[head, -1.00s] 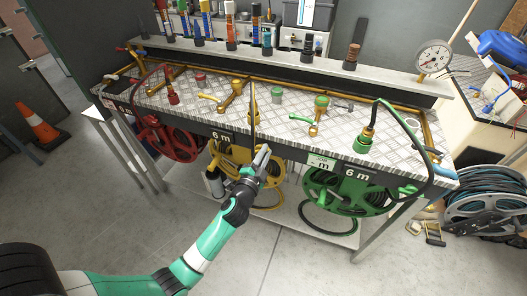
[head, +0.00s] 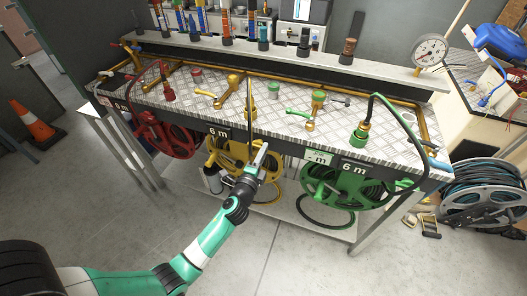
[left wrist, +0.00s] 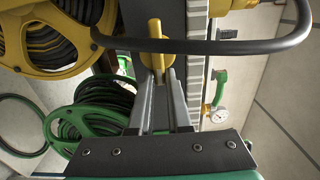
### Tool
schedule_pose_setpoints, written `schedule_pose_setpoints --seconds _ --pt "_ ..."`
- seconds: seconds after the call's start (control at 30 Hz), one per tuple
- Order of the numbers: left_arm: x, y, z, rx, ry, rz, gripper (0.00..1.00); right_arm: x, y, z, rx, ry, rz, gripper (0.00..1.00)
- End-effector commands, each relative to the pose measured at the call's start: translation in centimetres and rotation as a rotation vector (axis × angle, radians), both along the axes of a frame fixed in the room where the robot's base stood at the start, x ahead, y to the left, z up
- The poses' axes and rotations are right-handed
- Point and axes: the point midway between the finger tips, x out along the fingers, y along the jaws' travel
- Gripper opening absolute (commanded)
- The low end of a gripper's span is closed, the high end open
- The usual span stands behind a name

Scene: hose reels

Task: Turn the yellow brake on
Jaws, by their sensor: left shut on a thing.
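The yellow hose reel (head: 228,157) hangs under the front edge of the bench, below a 6 m label; part of it also shows at the top left of the left wrist view (left wrist: 52,68). My right gripper is in neither view.
The green reel (head: 340,183) hangs to the right, the red reel (head: 160,138) to the left. Valves and pipes stand on the checkered bench top (head: 205,100). The floor in front is clear.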

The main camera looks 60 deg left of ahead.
Motion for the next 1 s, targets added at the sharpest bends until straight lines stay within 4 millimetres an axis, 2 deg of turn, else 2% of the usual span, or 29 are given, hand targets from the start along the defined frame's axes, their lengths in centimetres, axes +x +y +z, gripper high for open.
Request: schedule_pose_setpoints --seconds 0.33,0.37,0.5,0.83,1.0 --pt "0.0 0.0 -0.1 0.003 0.005 0.002 0.0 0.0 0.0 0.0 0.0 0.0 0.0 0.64" --pt "0.0 0.0 -0.1 0.003 0.005 0.002 0.2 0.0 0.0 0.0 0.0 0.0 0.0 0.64" --pt "0.0 0.0 -0.1 0.003 0.004 0.001 0.45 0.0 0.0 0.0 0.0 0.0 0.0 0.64" --pt "-0.2 -0.2 0.0 0.003 0.003 0.0 0.46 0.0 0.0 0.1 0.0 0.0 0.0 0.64" --pt "-1.9 -1.8 0.0 0.002 0.005 -0.003 0.46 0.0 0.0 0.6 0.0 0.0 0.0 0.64"
